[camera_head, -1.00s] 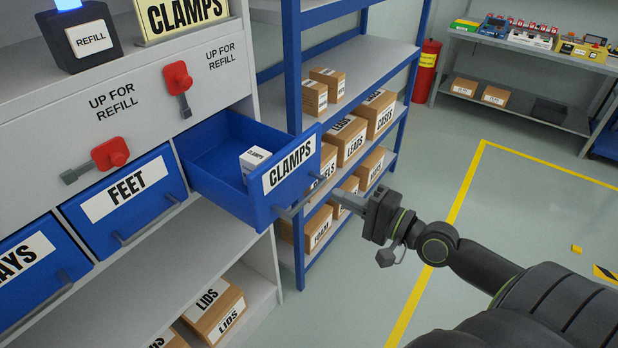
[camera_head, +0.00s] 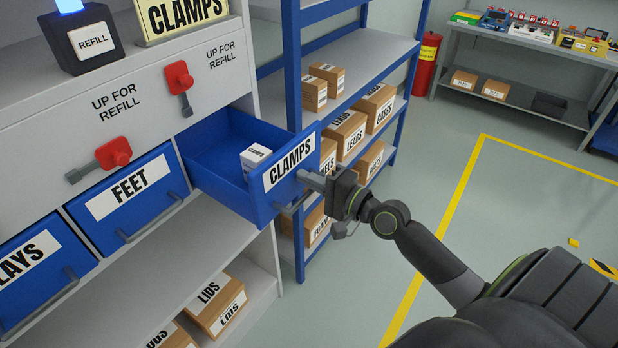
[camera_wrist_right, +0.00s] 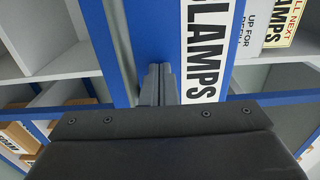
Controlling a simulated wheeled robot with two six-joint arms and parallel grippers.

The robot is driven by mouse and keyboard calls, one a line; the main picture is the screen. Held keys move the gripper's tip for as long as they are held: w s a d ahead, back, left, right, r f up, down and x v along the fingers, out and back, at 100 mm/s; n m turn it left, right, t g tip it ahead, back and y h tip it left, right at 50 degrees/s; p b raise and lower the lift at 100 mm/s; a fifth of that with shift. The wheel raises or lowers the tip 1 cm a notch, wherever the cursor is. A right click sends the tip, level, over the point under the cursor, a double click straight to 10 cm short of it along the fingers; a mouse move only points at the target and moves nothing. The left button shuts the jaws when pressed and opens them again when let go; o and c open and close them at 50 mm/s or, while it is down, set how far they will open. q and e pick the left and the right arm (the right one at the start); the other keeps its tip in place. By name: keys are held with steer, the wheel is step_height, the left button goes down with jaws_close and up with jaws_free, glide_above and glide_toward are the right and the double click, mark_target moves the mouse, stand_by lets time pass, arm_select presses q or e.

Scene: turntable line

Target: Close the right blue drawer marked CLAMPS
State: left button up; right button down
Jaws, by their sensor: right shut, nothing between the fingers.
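The blue CLAMPS drawer (camera_head: 266,203) is pulled out of the white cabinet, with a small white box (camera_head: 255,157) inside it. Its front carries a white CLAMPS label (camera_head: 289,163) and a grey bar handle (camera_head: 292,207). My right gripper (camera_head: 307,178) is shut and empty, its fingertips at the right part of the drawer front, just above the handle. In the right wrist view the shut fingers (camera_wrist_right: 158,84) point at the blue front (camera_wrist_right: 152,35) beside the CLAMPS label (camera_wrist_right: 207,50). Whether they touch it I cannot tell. My left gripper is not in view.
The blue FEET drawer (camera_head: 130,198) is shut to the left. Above are red levers (camera_head: 113,153) (camera_head: 179,76) and a REFILL lamp box (camera_head: 88,45). A blue-framed shelf (camera_head: 292,90) with cartons stands close behind the gripper.

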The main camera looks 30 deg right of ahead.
steer(key=shift+w, duration=0.1)
steer(key=x, duration=0.8)
steer(key=shift+w+a, duration=0.2)
steer(key=shift+w, duration=0.05)
steer(key=b+x, duration=0.2)
steer(key=x, duration=1)
steer(key=shift+w+b, duration=0.15)
steer(key=shift+b, duration=0.25)
steer(key=shift+r, duration=0.3)
